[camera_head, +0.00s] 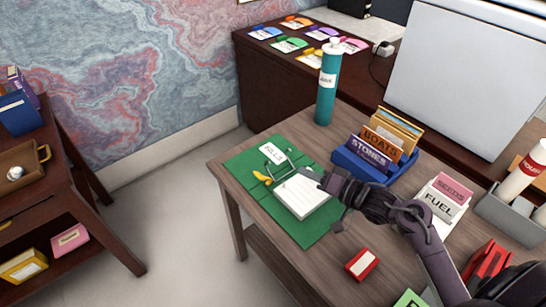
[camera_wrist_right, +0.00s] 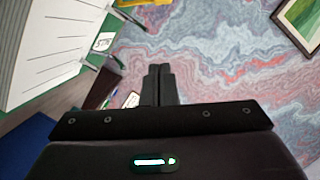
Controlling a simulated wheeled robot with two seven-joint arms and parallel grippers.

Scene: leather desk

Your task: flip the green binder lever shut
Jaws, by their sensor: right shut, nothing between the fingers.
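The green binder (camera_head: 247,163) lies open and flat on the wooden desk, with a white label on its left cover. A stack of white paper (camera_head: 302,197) lies on its right side. Metal arches (camera_head: 272,168) and a yellow lever piece (camera_head: 262,178) show at the spine, left of the paper. I cannot tell the lever's exact angle. My right gripper (camera_head: 316,177) is above the paper's far right corner, right of the lever, shut and empty. In the right wrist view the shut fingers (camera_wrist_right: 160,84) point past the paper (camera_wrist_right: 45,45). My left gripper is out of view.
A teal bottle (camera_head: 327,90) stands behind the binder. A blue file holder (camera_head: 360,164) with labelled cards is close beyond my right gripper. A red box (camera_head: 362,264) lies in front. A white card holder (camera_head: 443,200) stands to the right.

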